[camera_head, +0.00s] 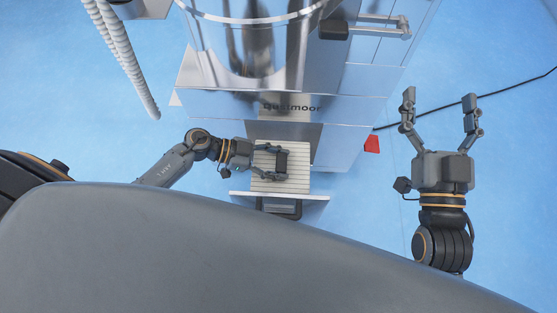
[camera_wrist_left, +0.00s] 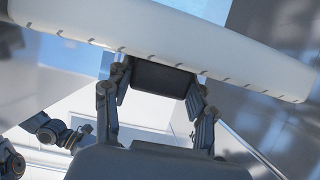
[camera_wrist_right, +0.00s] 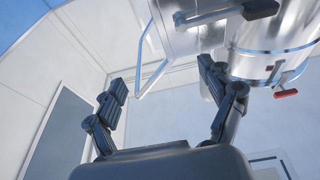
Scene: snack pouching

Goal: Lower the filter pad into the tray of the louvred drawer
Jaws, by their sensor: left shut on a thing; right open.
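The filter pad (camera_head: 296,181) is a cream, ribbed square with a dark grip block on top. In the left wrist view its pale slitted edge (camera_wrist_left: 180,38) crosses the top of the picture. My left gripper (camera_head: 281,162) is shut on the pad's dark block (camera_wrist_left: 160,78). The louvred drawer (camera_head: 313,198) stands out from the machine's front, with a pale front edge and a dark handle. The pad is over the drawer and hides its tray; I cannot tell how high above it the pad is. My right gripper (camera_head: 439,98) is open and empty, off to the right.
The shiny metal machine (camera_head: 292,105) marked "Dustmoor" stands behind the drawer. A red piece (camera_head: 372,144) sticks out at its right side. A pale ribbed hose (camera_head: 124,55) hangs at the left, and a black cable (camera_head: 510,88) runs at the right. The blue floor around is clear.

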